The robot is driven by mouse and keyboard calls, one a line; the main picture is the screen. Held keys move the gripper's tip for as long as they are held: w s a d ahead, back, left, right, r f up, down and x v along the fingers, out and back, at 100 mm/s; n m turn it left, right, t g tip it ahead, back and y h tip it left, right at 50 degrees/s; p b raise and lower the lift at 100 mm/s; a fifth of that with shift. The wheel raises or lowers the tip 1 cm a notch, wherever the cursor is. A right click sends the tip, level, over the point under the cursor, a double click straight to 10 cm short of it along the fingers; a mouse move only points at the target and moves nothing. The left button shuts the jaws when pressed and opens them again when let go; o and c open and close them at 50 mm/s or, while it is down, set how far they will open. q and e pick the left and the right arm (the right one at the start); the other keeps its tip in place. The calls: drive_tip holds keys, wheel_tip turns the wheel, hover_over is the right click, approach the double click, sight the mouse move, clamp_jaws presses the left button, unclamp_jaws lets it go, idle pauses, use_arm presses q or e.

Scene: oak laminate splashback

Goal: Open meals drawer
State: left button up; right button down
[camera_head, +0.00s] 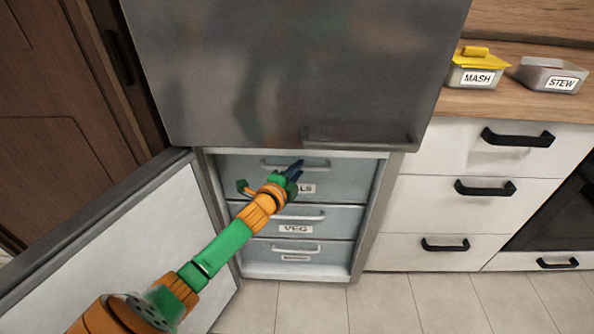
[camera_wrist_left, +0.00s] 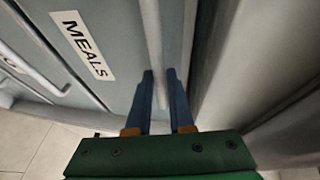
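The meals drawer (camera_head: 235,165) is the top drawer in the open lower compartment, and it looks shut, level with the drawers below. Its label is partly covered by my gripper in the head view; the left wrist view shows the MEALS label (camera_wrist_left: 83,45) whole. Its pale bar handle (camera_head: 275,164) also shows in the left wrist view (camera_wrist_left: 153,35). My left gripper (camera_head: 296,170) is at the right part of this handle. In the left wrist view its blue fingers (camera_wrist_left: 161,90) are apart, with the bar running between their tips. Whether they touch it is unclear. My right gripper is out of view.
The VEG drawer (camera_head: 340,220) and another labelled drawer (camera_head: 335,255) lie below. The compartment's door (camera_head: 150,235) stands open at the left. A counter (camera_head: 470,103) with MASH (camera_head: 472,80) and STEW (camera_head: 540,72) containers is at the right. Tiled floor is clear in front.

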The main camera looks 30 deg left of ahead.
use_arm(q)
clamp_jaws()
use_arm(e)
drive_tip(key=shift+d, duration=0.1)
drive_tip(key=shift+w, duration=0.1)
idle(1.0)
